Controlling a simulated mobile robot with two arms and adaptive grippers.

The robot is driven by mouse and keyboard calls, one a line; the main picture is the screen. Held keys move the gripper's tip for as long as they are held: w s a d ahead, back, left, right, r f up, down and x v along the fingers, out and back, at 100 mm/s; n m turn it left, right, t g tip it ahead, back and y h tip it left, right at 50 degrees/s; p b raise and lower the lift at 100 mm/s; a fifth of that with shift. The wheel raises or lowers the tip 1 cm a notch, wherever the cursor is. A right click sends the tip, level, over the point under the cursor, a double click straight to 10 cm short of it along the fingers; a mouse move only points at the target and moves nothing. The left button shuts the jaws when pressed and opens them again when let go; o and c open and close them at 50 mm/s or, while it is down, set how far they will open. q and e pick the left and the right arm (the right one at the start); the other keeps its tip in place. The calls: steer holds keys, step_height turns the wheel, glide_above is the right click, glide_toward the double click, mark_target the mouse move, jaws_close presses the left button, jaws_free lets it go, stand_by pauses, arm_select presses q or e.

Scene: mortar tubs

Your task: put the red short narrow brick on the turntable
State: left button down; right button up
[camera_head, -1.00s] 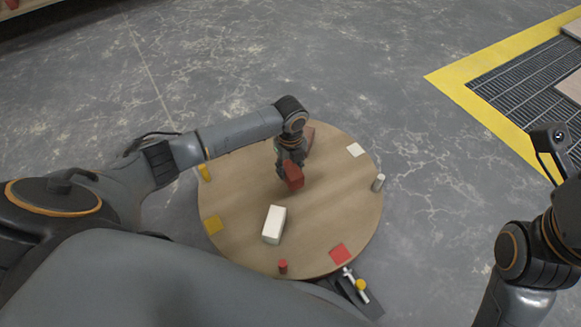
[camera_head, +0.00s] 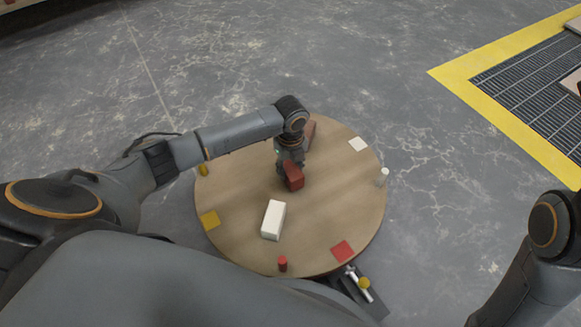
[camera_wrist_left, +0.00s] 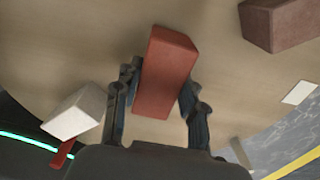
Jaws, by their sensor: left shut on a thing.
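The red brick (camera_head: 293,177) is held in my left gripper (camera_head: 290,165), over the middle of the turntable. In the left wrist view the red brick (camera_wrist_left: 166,72) sits between the two fingers, which are shut on its sides. I cannot tell whether its underside touches the wood. The turntable (camera_head: 240,190) is a round wooden disc. My right gripper is out of view; only part of my right arm shows at the right edge.
On the turntable are a white brick (camera_head: 273,220), a darker red brick (camera_head: 311,132) partly behind my left wrist, and flat yellow (camera_head: 210,220), red (camera_head: 343,250) and white (camera_head: 358,144) squares. Small cylinders, red (camera_head: 283,264) and white (camera_head: 384,176), stand near its rim.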

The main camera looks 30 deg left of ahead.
arm_select(q)
steer(key=shift+f, duration=0.35)
steer(key=c, duration=0.7)
jaws_free()
